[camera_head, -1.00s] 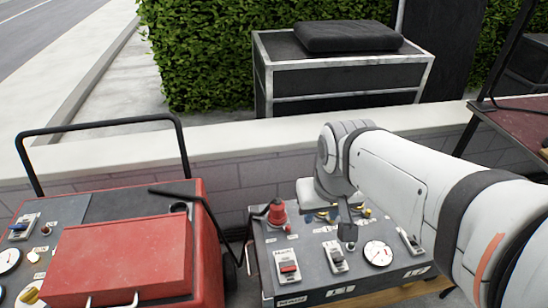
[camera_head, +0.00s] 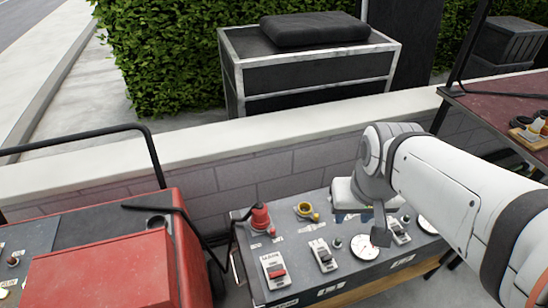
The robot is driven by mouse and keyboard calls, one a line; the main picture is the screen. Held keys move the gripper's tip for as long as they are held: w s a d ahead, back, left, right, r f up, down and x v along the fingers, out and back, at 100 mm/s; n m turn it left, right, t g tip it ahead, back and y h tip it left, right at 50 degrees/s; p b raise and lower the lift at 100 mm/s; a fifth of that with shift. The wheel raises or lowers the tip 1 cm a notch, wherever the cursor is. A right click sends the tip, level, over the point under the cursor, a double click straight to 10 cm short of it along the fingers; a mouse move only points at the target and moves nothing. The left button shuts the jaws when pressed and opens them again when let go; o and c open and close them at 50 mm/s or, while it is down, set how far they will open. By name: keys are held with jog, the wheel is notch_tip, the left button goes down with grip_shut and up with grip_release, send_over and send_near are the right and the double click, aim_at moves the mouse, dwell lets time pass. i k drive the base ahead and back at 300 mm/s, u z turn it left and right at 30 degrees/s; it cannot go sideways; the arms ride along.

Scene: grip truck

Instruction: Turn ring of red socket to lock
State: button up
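A red socket (camera_head: 260,217) stands upright at the back left of a grey control panel (camera_head: 288,247). A black cable or lever runs from its left side. Its ring is too small to make out clearly. My gripper (camera_head: 380,237) hangs over the back right part of the panel, to the right of the red socket and apart from it. Its dark end points down, and whether its fingers are open is not clear. A yellow round fitting (camera_head: 307,211) lies between the red socket and my gripper.
The panel also carries switches (camera_head: 273,270) and a dial (camera_head: 364,247). A red machine (camera_head: 110,275) with a black handle bar stands at left. A low wall (camera_head: 240,141) runs behind. A dark red table (camera_head: 500,108) is at the right.

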aim_at(272, 232)
jog(key=z, duration=0.15)
jog(key=k, duration=0.35)
jog(key=u, duration=0.65)
jog(key=i, duration=0.35)
jog(key=z, duration=0.05)
jog(key=k, duration=0.35)
jog(key=u, duration=0.6)
jog(key=k, duration=0.75)
jog(key=z, duration=0.4)
jog(key=i, duration=1)
jog(key=z, duration=0.05)
